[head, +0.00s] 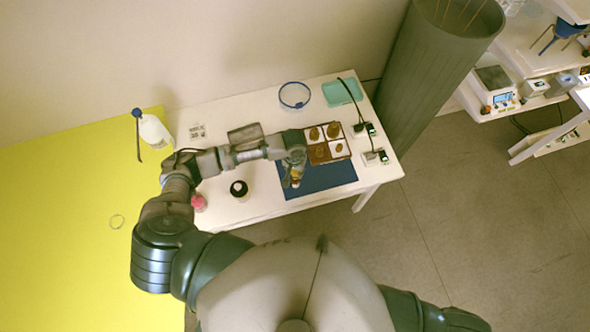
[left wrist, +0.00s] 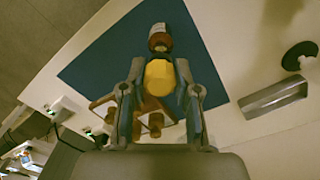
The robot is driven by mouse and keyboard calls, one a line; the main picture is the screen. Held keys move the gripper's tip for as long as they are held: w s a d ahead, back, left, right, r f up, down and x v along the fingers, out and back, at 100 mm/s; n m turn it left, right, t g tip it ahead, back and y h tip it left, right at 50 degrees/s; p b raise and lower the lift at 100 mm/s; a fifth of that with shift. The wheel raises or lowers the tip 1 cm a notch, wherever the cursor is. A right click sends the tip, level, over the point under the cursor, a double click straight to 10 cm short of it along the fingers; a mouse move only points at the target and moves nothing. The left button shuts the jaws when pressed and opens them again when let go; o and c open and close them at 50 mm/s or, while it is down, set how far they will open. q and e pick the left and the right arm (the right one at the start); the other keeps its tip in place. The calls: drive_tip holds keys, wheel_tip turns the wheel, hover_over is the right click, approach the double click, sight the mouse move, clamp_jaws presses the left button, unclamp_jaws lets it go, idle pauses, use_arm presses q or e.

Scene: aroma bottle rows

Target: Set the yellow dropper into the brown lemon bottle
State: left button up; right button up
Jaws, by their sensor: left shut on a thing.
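My left gripper (head: 292,178) is over the blue mat on the white table, at the end of the arm from the left. In the left wrist view the gripper (left wrist: 160,80) is shut on the yellow dropper (left wrist: 159,77), whose rounded bulb shows between the fingers. A small brown bottle with a pale label (left wrist: 159,38) shows just beyond the bulb, over the blue mat; I take it for the lemon bottle. Whether the dropper's tip is inside its neck cannot be told. My right gripper is not in view.
A brown and cream sectioned tray (head: 340,148) stands beside the blue mat (head: 325,182). A white wash bottle (head: 154,131) stands at left. Bare table shows near the front.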

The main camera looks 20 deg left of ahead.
use_arm(q)
drive_tip(key=shift+f+b, duration=0.3)
drive_tip(key=shift+f, duration=0.8)
drive_tip(key=o, duration=0.7)
drive_tip(key=shift+o, duration=0.2)
drive_tip(key=shift+r, duration=0.1)
wheel_tip(320, 180, up, 3)
drive_tip(key=p, duration=0.3)
drive_tip(key=shift+p, duration=0.3)
drive_tip(key=shift+r+p, duration=0.7)
drive_tip(key=shift+r, duration=1.2)
